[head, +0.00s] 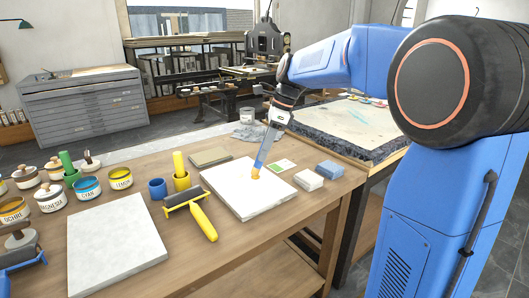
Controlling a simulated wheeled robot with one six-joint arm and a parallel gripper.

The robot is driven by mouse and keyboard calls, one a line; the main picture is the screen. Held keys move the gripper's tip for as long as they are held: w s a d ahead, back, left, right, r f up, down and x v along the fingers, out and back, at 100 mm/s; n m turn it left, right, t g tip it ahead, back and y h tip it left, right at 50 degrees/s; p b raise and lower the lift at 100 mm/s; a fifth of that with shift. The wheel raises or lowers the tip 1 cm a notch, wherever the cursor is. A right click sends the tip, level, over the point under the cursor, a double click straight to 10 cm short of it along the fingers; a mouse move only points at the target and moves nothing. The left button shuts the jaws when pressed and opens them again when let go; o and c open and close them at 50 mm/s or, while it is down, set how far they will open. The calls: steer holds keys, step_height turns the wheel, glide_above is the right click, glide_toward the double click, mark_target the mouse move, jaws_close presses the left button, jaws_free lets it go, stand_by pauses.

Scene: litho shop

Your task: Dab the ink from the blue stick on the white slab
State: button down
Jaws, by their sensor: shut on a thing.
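My gripper (279,117) is shut on the upper end of the blue stick (266,146), which slants down and to the left. Its orange-yellow lower end is over a white stack of sheets (237,199). I cannot tell whether that end touches the top sheet or hovers just above it. A pale, faintly marbled white slab (116,245) lies flat at the front left of the table, well away from the stick. Its top looks bare.
A yellow-handled roller (202,217) lies between slab and stack. White (309,180) and blue (330,169) blocks lie right of the stack.

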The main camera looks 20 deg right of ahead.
steer(key=shift+r, duration=3.15)
